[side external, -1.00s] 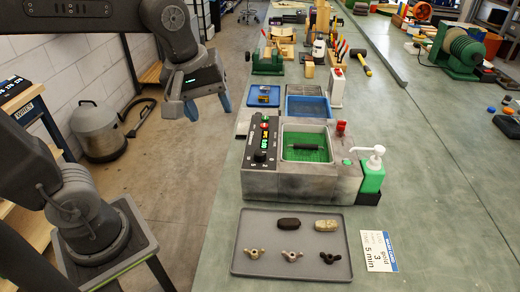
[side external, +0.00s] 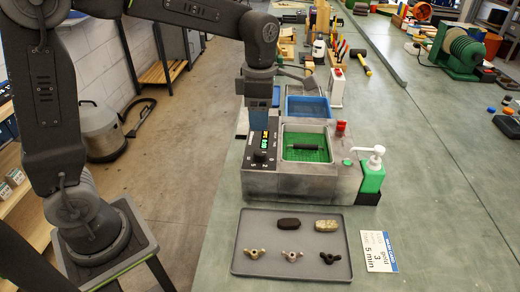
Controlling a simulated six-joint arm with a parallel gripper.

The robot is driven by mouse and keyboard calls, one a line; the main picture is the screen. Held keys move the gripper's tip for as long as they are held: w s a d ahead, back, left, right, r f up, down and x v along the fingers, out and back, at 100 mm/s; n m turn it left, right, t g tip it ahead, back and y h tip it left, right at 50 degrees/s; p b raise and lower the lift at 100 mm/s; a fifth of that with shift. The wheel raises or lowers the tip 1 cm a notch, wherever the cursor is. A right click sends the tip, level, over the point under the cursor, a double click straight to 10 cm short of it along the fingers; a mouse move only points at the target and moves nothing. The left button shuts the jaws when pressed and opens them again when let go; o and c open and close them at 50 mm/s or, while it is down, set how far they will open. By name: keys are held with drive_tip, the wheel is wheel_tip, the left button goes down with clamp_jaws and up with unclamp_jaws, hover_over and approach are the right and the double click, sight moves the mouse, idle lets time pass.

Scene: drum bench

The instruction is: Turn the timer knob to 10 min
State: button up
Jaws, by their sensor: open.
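The timer knob (side external: 260,156) is a small dark knob with a light mark on the black control panel at the left of the grey machine (side external: 300,184). A small lit display (side external: 265,141) sits just behind it; its digits are too small to read. My gripper (side external: 262,122) points down over the back part of the panel, behind the knob and apart from it. It is open, with its blue-grey fingers seen nearly edge-on, and holds nothing visible. It hides the rear of the panel. The knob's exact setting cannot be told.
The machine's green basin (side external: 305,139) holds a dark bar. A green pump bottle (side external: 372,172) and a red button (side external: 341,126) stand to its right. A grey tray (side external: 290,264) with wing nuts and two blocks lies in front. A card (side external: 378,251) lies right of the tray.

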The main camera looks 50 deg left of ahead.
sight(260, 152)
wheel_tip(260, 152, down, 11)
drive_tip(key=shift+r, duration=0.15)
drive_tip(key=shift+c, duration=0.3)
drive_tip(key=c, duration=0.9)
drive_tip(key=shift+o, duration=0.2)
